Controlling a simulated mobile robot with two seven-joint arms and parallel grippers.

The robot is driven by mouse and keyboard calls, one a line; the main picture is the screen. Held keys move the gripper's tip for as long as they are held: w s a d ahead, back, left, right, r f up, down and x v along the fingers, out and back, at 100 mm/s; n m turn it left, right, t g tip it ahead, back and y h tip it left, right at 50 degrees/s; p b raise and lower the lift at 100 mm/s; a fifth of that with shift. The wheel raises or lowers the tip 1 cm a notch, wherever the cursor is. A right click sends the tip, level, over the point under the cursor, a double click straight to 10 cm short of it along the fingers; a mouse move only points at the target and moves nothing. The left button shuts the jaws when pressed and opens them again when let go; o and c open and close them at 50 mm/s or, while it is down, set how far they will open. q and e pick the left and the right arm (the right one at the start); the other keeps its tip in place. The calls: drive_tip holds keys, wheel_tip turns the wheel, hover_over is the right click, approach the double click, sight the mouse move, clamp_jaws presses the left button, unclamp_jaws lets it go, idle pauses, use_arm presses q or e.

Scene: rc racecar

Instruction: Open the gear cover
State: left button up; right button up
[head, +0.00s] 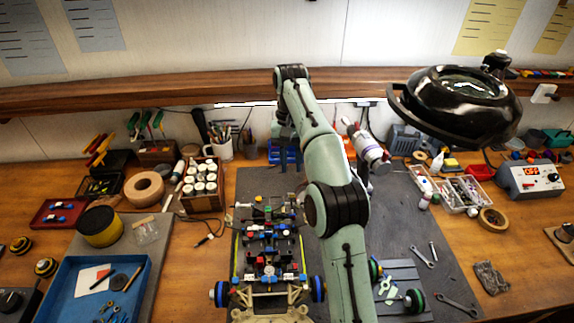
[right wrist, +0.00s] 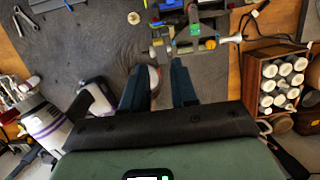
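The car chassis (head: 268,262) stands on the dark mat, with coloured parts on top and blue-rimmed wheels at its near end. Its far end shows at the top of the right wrist view, with a grey crosspiece (right wrist: 186,47) and a green piece (right wrist: 195,29). I cannot single out the gear cover for certain. My right gripper (head: 290,160) is beyond the far end of the car, pointing down. In the right wrist view its two dark fingers (right wrist: 160,72) are apart, short of the crosspiece, with no car part between them. My left gripper is not in view.
A purple-banded white tool (head: 368,148) stands right of my right gripper. A wooden box of white bottles (head: 203,184) is left of the car. A black lamp (head: 455,100) overhangs at upper right. The grey mat (head: 415,205) has bare room right of my arm.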

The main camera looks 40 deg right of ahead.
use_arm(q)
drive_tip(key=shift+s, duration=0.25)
use_arm(e)
drive_tip(key=shift+s, duration=0.3)
drive_tip(key=shift+c, duration=0.6)
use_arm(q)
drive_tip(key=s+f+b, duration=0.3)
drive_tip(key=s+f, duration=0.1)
use_arm(e)
drive_tip(key=s+d+f+m+t+y, duration=0.3)
drive_tip(key=s+d+m+t+y, duration=0.15)
drive_tip(key=s+t, duration=0.25)
drive_tip(key=s+d+f+m+t+y, duration=0.3)
drive_tip(key=s+f+m+t+y, duration=0.1)
drive_tip(key=s+m+t, duration=0.25)
use_arm(q)
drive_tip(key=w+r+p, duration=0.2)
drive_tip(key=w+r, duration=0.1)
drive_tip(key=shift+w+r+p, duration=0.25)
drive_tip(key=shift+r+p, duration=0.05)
drive_tip(key=shift+p, duration=0.05)
use_arm(e)
drive_tip(key=x, duration=1.3)
drive_tip(key=shift+w+d+r+n+t, duration=0.2)
drive_tip(key=shift+w+r+n+t, duration=0.15)
drive_tip(key=shift+w, duration=0.1)
clamp_jaws()
